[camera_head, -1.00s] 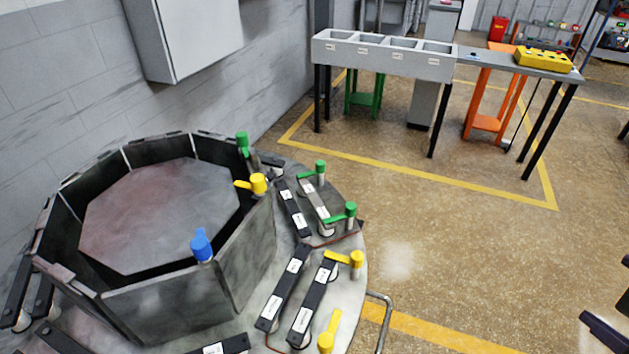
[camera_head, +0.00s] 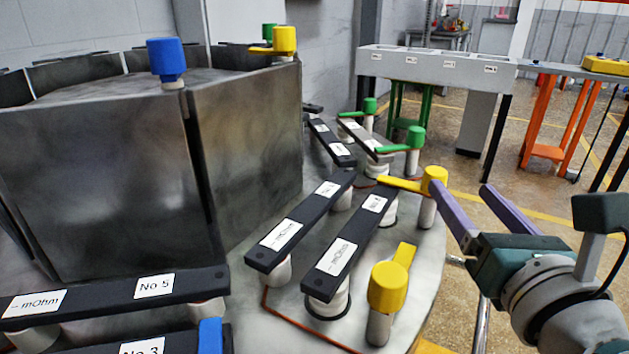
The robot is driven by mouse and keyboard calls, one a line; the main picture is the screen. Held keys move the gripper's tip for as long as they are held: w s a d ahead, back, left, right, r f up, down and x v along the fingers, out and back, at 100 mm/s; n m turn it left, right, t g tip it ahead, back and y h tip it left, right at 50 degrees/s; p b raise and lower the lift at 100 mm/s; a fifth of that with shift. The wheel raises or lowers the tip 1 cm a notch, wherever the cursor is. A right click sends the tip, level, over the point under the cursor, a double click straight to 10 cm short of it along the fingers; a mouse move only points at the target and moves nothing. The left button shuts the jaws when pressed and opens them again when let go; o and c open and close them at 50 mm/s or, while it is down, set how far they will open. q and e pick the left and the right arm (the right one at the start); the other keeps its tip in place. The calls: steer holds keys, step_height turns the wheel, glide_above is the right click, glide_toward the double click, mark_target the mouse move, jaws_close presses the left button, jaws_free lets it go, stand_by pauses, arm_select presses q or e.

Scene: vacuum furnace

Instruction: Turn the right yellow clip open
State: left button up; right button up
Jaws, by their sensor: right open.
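Two yellow clips stand on white posts at the rim of the round plate. The farther clip (camera_head: 434,178) has its handle pointing left, towards the ends of the black bars. The nearer clip (camera_head: 388,287) has its handle pointing away and slightly right. My right gripper (camera_head: 464,190) comes in from the right with its two purple fingers spread and nothing between them. Its left fingertip appears just right of the farther clip's post; I cannot tell if they touch. My left gripper is not in view.
Labelled black bars (camera_head: 350,243) lie beside the clips. Green clips (camera_head: 415,137) stand farther back, and another yellow clip (camera_head: 285,40) and a blue one (camera_head: 166,60) sit on the dark metal housing (camera_head: 95,170). Floor at right is open, with a grey table (camera_head: 435,67) behind.

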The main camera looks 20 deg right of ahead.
steer(key=shift+w+a+f+n+y, duration=0.3)
steer(key=shift+w+f+n, duration=0.25)
steer(key=shift+f, duration=0.2)
steer(key=b+x, duration=0.1)
steer(key=x, duration=0.8)
steer(key=shift+w+d+r, duration=0.1)
steer(key=shift+w+r, duration=0.1)
steer(key=shift+c, duration=0.3)
jaws_close()
